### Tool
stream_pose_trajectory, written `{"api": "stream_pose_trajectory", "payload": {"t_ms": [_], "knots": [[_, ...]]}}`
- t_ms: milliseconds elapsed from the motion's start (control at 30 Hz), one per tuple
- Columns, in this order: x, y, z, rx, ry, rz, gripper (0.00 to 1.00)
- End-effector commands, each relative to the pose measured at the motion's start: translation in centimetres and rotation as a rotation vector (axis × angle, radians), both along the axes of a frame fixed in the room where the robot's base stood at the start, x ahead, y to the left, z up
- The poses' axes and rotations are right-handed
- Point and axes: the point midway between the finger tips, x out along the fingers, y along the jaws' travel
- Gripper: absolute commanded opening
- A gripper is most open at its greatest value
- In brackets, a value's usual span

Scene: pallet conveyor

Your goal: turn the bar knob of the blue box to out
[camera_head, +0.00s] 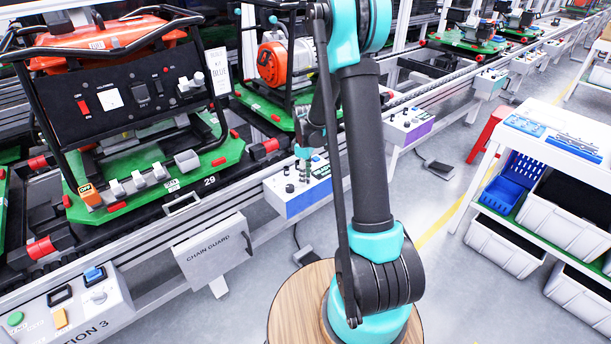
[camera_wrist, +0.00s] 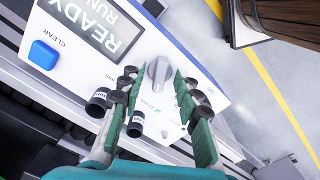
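The blue box (camera_head: 302,206) has a white top and blue sides, and is mounted on the conveyor's front side in the head view. In the wrist view its panel (camera_wrist: 62,83) carries the grey bar knob (camera_wrist: 157,76), whose bar points roughly up the picture. My gripper (camera_wrist: 154,80) is open, with one green-padded finger on each side of the knob and gaps visible on both sides. In the head view my gripper (camera_head: 303,170) hangs over the box and points down. The knob is hard to make out there. Its position lettering is too small to read.
Two black knobs (camera_wrist: 97,102) (camera_wrist: 136,124) sit close to the left finger. The panel also has a READY RUN display (camera_wrist: 98,24) and a blue CLEAR button (camera_wrist: 43,54). A generator pallet (camera_head: 150,170) and a chain guard (camera_head: 212,254) are left of the box.

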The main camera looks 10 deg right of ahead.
Motion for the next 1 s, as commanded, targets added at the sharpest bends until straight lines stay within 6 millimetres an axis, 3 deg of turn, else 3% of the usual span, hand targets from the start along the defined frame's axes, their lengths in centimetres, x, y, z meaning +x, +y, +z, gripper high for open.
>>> {"api": "stream_pose_trajectory", "payload": {"t_ms": [167,467,1000], "knots": [[-0.01,0.00,0.00,0.000,0.000,0.000,0.33],[-0.01,0.00,0.01,0.000,0.000,0.000,0.00],[0.01,0.01,0.02,0.000,0.000,-0.088,0.00]]}}
